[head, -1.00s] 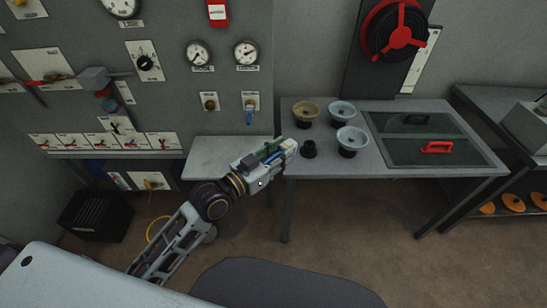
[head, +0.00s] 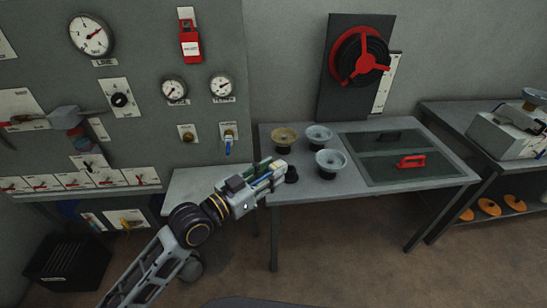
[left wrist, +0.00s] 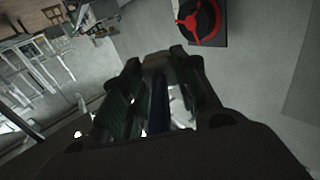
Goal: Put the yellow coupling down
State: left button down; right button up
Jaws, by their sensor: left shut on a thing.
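My left gripper (head: 277,166) is over the left edge of the table, beside a small black holder (head: 291,175). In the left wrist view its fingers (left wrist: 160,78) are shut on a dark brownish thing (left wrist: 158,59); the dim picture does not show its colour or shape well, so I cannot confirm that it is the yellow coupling. A tan-yellow cup-shaped piece (head: 284,136) stands upright on a black base at the table's back left, apart from the gripper. My right gripper is not in view.
Two pale blue cup-shaped pieces (head: 319,133) (head: 331,158) stand close by on the table (head: 312,192).

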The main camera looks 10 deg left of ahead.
pick_arm(q)
jog(key=shift+r, duration=0.15)
jog(key=shift+w+a+r+y, duration=0.1)
jog(key=shift+a+r+y, duration=0.05)
jog(key=shift+r, duration=0.4)
jog(key=shift+w+a+r+y, duration=0.1)
jog(key=shift+a+r+y, duration=0.05)
jog(key=shift+r, duration=0.35)
jog(key=w+a+f+n+t+y, duration=0.4)
jog(key=w+a+f+n+y, duration=0.3)
jog(key=a, duration=0.5)
jog(key=s+a+f+y, duration=0.1)
jog(key=s+f+y, duration=0.1)
jog(key=f, duration=0.6)
jog(key=s+a+f+n+y, duration=0.1)
jog(key=s+f, duration=0.3)
jog(key=f, duration=0.5)
jog(key=shift+s+a+y, duration=0.2)
jog(key=shift+y, duration=0.3)
jog(key=shift+r, duration=0.1)
dwell(0.9)
